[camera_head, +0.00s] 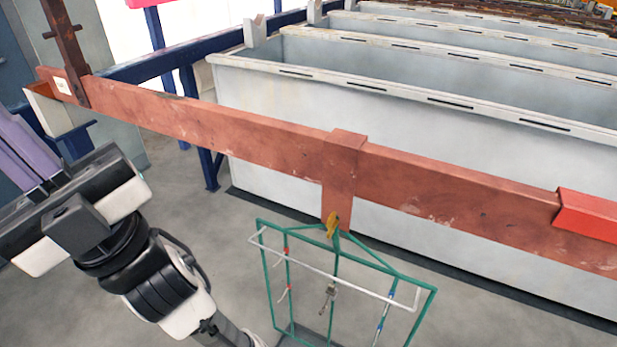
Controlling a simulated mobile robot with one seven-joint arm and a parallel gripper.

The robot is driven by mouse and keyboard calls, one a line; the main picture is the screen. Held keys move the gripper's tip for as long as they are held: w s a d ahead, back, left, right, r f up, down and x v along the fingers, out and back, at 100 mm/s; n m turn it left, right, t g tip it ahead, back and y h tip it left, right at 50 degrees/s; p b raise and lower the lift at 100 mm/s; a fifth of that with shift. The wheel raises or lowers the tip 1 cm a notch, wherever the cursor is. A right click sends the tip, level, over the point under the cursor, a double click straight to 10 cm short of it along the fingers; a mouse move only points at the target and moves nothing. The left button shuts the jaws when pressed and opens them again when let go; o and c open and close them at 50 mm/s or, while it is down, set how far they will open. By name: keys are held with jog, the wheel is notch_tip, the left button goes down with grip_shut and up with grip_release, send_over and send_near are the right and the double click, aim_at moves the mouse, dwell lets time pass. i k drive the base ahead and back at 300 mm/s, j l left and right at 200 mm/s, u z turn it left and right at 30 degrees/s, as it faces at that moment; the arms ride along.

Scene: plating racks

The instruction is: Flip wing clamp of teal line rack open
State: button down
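The teal line rack (264,262) is a thin green wire frame hanging below the copper-brown bar, at the lower middle. Its wing clamp (333,223) is a small yellow piece at the rack's top, against the lower end of a copper hanger tab (340,180). The clamp is too small to tell how far it is turned. My gripper (22,152) is at the left edge, far left of the clamp and apart from the rack. Its purple fingers point up and left, and their tips are cut off, so their opening is unclear.
The long copper-brown bar (230,128) crosses the view, with a red block (588,214) at its right. Large grey tanks (290,150) stand behind it. A blue frame (207,165) is at the left. A white rod (345,280) crosses the rack. Bare floor shows between arm and rack.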

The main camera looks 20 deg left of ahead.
aim_at(333, 222)
jog(key=i+j+z, duration=0.2)
jog(key=j, duration=1.4)
jog(key=j+z, duration=0.2)
jog(key=j, duration=1.55)
jog(key=k+u, duration=0.15)
jog(key=i+z, duration=0.2)
